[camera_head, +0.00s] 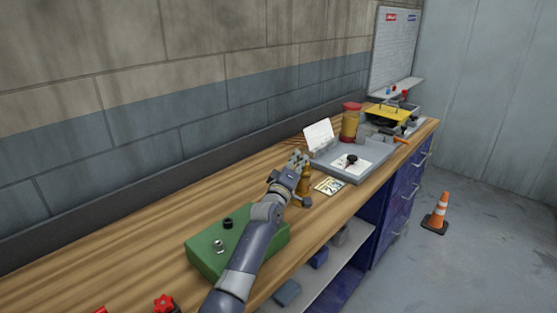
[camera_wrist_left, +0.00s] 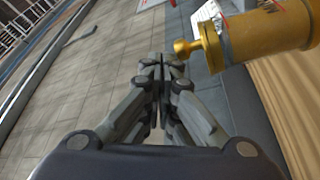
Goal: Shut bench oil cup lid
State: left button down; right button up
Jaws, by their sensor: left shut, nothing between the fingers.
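The brass oil cup (camera_head: 306,181) stands on the wooden bench, partly hidden behind my left gripper in the head view. In the left wrist view a brass cylinder with a small round knob at its end (camera_wrist_left: 265,38) fills the upper right; I take it to be the same cup. I cannot tell how its lid stands. My left gripper (camera_head: 298,157) is shut and empty, just left of the cup in the head view. In the left wrist view its closed fingertips (camera_wrist_left: 158,62) are close to the knob, with a small gap in the picture. My right gripper is out of view.
A green box (camera_head: 207,257) with two knobs lies under my left forearm. Beyond the cup are a picture card (camera_head: 329,186), a grey tray (camera_head: 345,176), a white card (camera_head: 319,135) and a red-lidded jar (camera_head: 351,124). The wall runs along the bench's back.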

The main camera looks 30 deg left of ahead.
pick_arm(q)
jog(key=shift+d+f, duration=0.1)
jog(key=shift+d, duration=0.1)
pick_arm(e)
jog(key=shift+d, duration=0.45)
pick_arm(q)
notch_tip(320, 180, up, 10)
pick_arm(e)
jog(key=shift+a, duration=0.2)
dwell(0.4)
